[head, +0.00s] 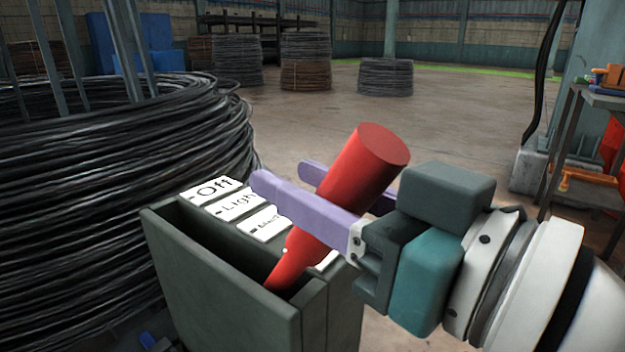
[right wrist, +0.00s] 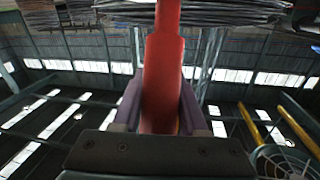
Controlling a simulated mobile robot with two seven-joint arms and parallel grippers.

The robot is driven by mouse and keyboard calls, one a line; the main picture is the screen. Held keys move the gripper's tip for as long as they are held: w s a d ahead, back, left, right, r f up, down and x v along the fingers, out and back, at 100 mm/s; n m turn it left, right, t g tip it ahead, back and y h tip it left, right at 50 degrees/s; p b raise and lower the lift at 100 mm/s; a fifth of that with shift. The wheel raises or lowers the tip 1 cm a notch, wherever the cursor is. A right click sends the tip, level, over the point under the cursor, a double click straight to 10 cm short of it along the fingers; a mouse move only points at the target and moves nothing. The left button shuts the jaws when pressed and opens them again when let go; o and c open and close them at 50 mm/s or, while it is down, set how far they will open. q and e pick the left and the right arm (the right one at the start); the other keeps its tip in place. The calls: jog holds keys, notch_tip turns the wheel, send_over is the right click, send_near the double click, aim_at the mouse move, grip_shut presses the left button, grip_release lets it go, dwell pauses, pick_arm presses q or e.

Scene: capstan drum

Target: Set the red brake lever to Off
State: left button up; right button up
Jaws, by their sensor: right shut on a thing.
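The red brake lever (head: 350,185) rises from the slot of a grey-green box (head: 225,272) and leans up and to the right. White labels run along the box top: Off (head: 212,190) at the far left end, Light (head: 238,205), a third (head: 264,223) too small to read surely, and one mostly hidden behind the lever. The lever stands near the third and hidden labels, away from Off. My right gripper (head: 283,176) is shut on the lever's handle with its lilac fingers on either side. The lever also fills the middle of the right wrist view (right wrist: 164,75). My left gripper is not in view.
A large coil of dark wire (head: 120,180) stands close to the left of the box. Several smaller coils (head: 386,77) stand far back. A metal rack (head: 590,140) with tools is at the right. The floor behind the box is clear.

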grip_shut()
dwell(0.8)
